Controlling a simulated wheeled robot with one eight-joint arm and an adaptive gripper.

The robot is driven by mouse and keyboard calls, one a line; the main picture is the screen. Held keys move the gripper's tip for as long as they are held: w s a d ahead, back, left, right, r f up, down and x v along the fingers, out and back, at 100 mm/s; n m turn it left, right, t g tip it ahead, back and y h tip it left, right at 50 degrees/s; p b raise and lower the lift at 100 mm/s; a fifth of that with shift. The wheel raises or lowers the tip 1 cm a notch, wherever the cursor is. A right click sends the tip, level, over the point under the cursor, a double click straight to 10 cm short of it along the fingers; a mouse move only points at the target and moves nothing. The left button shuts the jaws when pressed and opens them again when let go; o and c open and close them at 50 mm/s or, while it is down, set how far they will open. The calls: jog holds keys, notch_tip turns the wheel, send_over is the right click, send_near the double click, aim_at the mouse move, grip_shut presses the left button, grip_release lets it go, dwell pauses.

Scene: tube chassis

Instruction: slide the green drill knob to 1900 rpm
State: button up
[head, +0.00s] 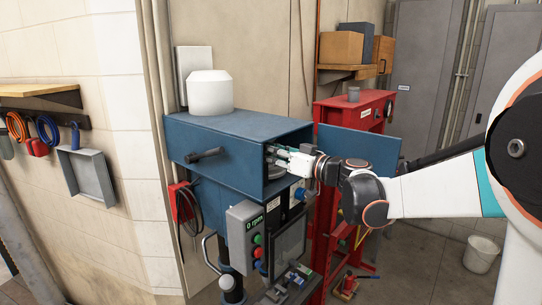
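The blue drill press head (225,135) stands in the middle of the head view, with a black handle on its front. Its right end is open and a blue door (352,150) is swung out to the right. My gripper (275,155) reaches into that opening from the right. Its fingers are small and partly hidden, so I cannot tell whether they are open, or touch anything. No green knob shows clearly inside the housing. A grey control box (240,232) below reads "0 rpm". It carries a green round button (257,239) and a red one.
A dark screen (289,243) hangs below the opening. A red cabinet (345,125) stands behind the door. A white bucket (481,254) is on the floor at right. Tools and a grey tray (87,174) hang on the left wall.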

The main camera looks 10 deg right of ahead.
jog(key=shift+o, duration=0.8)
jog(key=shift+r, duration=0.25)
jog(key=shift+s+d+f, duration=0.1)
jog(key=shift+d, duration=0.05)
jog(key=v, duration=1.1)
jog(key=shift+s+d, duration=0.15)
jog(key=shift+s, duration=0.2)
